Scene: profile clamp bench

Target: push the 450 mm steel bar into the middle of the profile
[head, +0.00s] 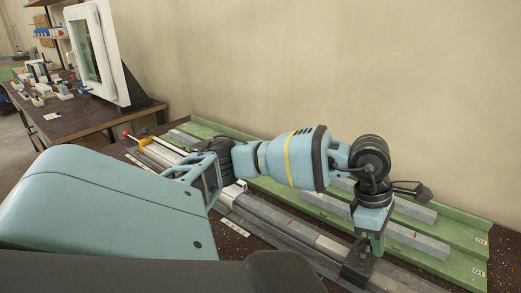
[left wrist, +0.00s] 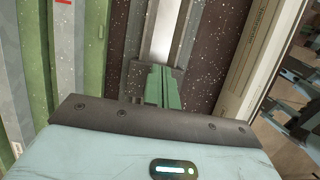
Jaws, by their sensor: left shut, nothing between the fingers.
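My left gripper (head: 374,246) points down over the grey rail at the lower right of the head view. In the left wrist view its green fingers (left wrist: 162,88) are together with nothing between them. A bright steel bar (left wrist: 162,35) lies in line beyond the fingertips; I cannot tell whether they touch it. A long pale grey profile (head: 275,214) runs diagonally along the bench, partly hidden behind my arm. I cannot tell from the head view where the bar ends inside it. My right gripper is not in view.
Green trays (head: 458,262) with several grey bars (head: 412,237) lie along the wall side. A clamp with a red and yellow handle (head: 133,138) stands at the far end. A dark block (head: 358,264) sits beside my fingers. A second table (head: 85,118) holds a white window frame (head: 92,50).

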